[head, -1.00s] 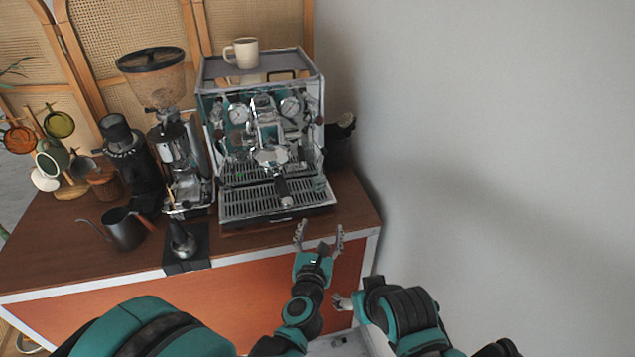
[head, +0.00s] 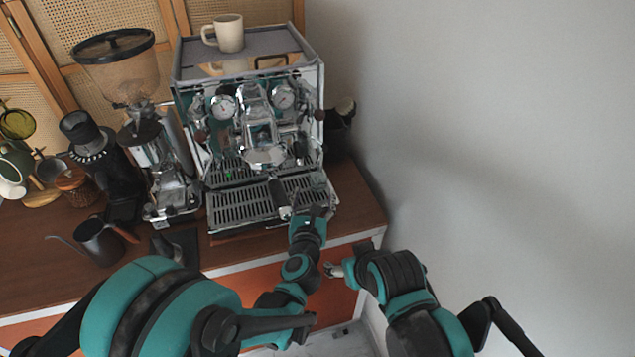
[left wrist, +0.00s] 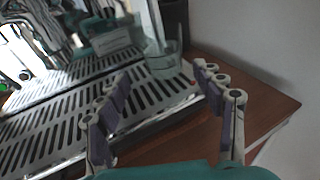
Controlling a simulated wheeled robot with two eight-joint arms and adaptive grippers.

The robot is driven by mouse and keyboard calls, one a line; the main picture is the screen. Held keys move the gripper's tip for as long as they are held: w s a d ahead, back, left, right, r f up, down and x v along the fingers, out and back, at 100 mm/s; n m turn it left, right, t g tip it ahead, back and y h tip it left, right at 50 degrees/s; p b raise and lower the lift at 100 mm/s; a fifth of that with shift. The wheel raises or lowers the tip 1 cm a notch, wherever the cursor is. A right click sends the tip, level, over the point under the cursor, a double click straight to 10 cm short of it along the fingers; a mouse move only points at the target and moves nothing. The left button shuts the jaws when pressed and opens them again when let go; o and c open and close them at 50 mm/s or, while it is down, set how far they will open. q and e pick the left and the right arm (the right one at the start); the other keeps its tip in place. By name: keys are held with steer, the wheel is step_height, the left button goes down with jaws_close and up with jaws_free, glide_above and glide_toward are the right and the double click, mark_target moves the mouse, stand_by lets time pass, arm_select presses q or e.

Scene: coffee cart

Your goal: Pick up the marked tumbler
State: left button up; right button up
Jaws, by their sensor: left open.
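A clear glass tumbler (left wrist: 163,62) shows in the left wrist view at the right end of the drip tray (left wrist: 80,115), ahead of the gap between my left fingers. It looks upright. A small red spot shows beside its base; I cannot tell if it is on the glass. I cannot make out the tumbler in the head view. My left gripper (head: 309,212) is at the front right of the drip tray, and in the left wrist view (left wrist: 162,88) its fingers are apart and empty. My right gripper (head: 333,269) is low in front of the cart; its finger opening is unclear.
The espresso machine (head: 250,110) stands behind the left gripper, with a cream mug (head: 229,34) on top. A portafilter handle (head: 279,194) sticks out above the tray. A grinder (head: 155,160) and kettle (head: 100,240) stand left. A grey wall (head: 480,130) bounds the right side.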

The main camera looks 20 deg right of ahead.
mark_target(317, 187)
arm_select(q)
steer(key=x, duration=0.3)
steer(key=r+b+x, duration=0.1)
steer(key=x, duration=0.1)
steer(key=shift+d, duration=0.35)
steer(key=c, duration=1.3)
steer(key=shift+r, duration=0.2)
